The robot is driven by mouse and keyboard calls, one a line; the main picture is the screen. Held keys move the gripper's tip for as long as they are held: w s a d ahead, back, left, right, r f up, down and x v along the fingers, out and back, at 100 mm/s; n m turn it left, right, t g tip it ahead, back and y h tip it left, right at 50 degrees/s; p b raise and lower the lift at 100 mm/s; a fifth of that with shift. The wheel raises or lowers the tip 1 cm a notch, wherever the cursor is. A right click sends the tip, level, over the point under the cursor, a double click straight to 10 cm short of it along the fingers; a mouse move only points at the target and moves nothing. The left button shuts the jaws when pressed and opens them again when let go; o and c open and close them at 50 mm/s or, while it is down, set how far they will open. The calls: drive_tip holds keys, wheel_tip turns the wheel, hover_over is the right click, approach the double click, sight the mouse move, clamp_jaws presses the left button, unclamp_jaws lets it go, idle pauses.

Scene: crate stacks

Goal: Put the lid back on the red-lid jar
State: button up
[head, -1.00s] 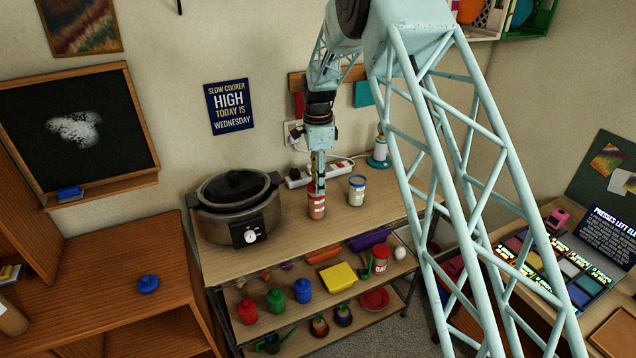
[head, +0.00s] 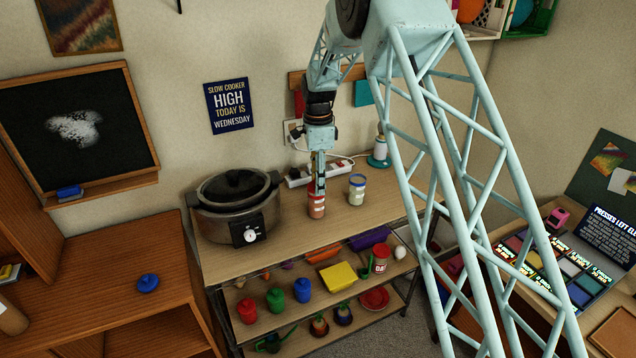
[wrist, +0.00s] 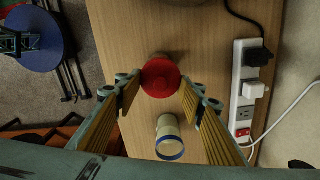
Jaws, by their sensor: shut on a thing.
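The red lid (wrist: 160,77) sits between my gripper's fingertips (wrist: 157,92) in the wrist view, and my gripper is shut on it. In the head view my gripper (head: 317,178) points straight down with the red lid (head: 313,189) at its tips. The red-lid jar (head: 316,208) stands upright on the wooden bench top directly below. The lid is at the jar's mouth, roughly level. I cannot tell whether it is fully seated. In the wrist view the lid hides most of the jar.
A second, open jar with a blue rim (head: 357,189) stands close on the right; it also shows in the wrist view (wrist: 170,140). A slow cooker (head: 236,208) is on the left. A power strip (head: 298,177) lies behind. A blue lid (head: 148,283) lies on the left desk.

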drive_tip(key=o, duration=0.7)
drive_tip(key=shift+o, duration=0.2)
drive_tip(key=o, duration=0.5)
drive_tip(key=shift+r, duration=0.25)
drive_tip(key=shift+r+p, duration=1.45)
drive_tip(key=shift+r, duration=1.8)
